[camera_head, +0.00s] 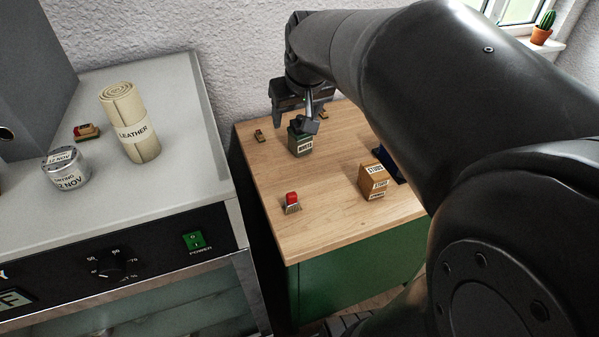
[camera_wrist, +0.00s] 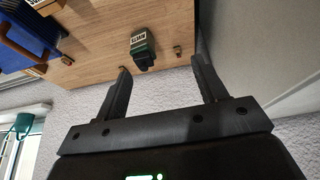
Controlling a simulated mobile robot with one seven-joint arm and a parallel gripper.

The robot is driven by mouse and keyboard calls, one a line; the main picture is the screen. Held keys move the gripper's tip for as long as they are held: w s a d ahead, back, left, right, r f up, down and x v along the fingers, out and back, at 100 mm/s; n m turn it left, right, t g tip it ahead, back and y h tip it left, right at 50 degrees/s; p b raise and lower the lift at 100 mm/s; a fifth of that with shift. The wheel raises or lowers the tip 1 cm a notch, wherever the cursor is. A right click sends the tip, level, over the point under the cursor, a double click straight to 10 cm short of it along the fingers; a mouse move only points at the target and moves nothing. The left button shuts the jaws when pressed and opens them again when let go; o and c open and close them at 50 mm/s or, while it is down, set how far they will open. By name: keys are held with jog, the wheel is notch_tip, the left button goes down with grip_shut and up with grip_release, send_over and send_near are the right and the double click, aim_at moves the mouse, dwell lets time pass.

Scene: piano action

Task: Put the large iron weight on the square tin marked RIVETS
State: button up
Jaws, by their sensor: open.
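A green square tin (camera_head: 300,147) with a white label stands towards the back of the wooden worktop. The label is too small to read surely. The tin also shows in the wrist view (camera_wrist: 142,43). A dark block that looks like the iron weight (camera_wrist: 145,60) sits on top of the tin. In the head view my gripper partly hides it. My gripper (camera_head: 304,108) is just above the tin. In the wrist view my gripper (camera_wrist: 161,67) is open, its fingers apart with nothing held between them; the dark block shows beyond the gap.
A leather roll (camera_head: 130,122) and a round tin (camera_head: 67,168) stand on the grey cabinet.

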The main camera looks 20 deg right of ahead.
jog(key=s+a+f, duration=0.1)
jog(key=s+a, duration=0.1)
jog(key=s, duration=0.6)
jog(key=s+a+f, duration=0.2)
jog(key=s+a, duration=0.1)
jog(key=s, duration=0.6)
jog(key=shift+t, duration=0.4)
